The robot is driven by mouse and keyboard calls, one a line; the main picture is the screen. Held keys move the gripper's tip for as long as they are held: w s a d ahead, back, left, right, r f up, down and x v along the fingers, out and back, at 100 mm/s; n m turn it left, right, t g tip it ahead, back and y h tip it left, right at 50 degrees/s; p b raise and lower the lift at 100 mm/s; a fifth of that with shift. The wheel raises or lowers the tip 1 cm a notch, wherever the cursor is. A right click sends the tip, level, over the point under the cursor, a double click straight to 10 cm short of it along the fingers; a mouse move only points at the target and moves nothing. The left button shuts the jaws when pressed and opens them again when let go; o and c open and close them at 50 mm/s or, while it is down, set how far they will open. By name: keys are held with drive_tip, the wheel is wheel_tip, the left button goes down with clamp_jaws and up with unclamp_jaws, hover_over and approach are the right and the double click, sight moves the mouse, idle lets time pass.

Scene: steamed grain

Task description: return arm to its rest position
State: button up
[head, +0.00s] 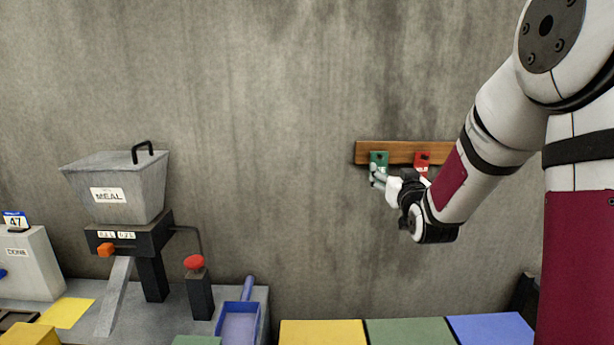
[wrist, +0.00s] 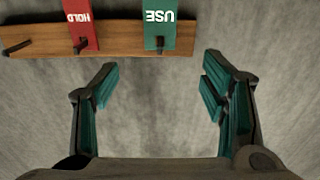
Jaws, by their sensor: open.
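My gripper (head: 376,175) is at the end of my arm, in front of the wall rack in the head view. In the wrist view my gripper (wrist: 160,78) has its fingers wide apart, with only bare wall showing between them. The green tag marked USE (wrist: 161,22) hangs on a peg of the wooden rack (wrist: 120,38), just beyond the fingertips. The red tag marked HOLD (wrist: 82,20) hangs on the peg beside it. In the head view the green tag (head: 379,158) is partly covered by my gripper, and the red tag (head: 422,159) is to its right.
A hopper marked MEAL (head: 115,190) stands at the left with a red button post (head: 198,290) and a blue scoop (head: 240,325). Yellow, green (head: 410,331) and blue panels line the front. The wall between hopper and rack is clear.

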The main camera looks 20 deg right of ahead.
drive_tip(key=shift+a, duration=0.1)
drive_tip(key=s+a+n+g+y, duration=0.25)
drive_tip(key=s+a+g, duration=0.35)
drive_tip(key=s+a, duration=0.65)
drive_tip(key=s+a+f+g+y, duration=0.1)
drive_tip(key=s+a+g, duration=0.2)
drive_tip(key=s, duration=0.8)
drive_tip(key=s+a+f+g+y+b, duration=0.1)
drive_tip(key=s+a, duration=0.4)
drive_tip(key=s, duration=0.6)
drive_tip(key=shift+a+f+n+g, duration=0.4)
drive_tip(key=shift+f+g, duration=0.35)
drive_tip(key=shift+g, duration=0.15)
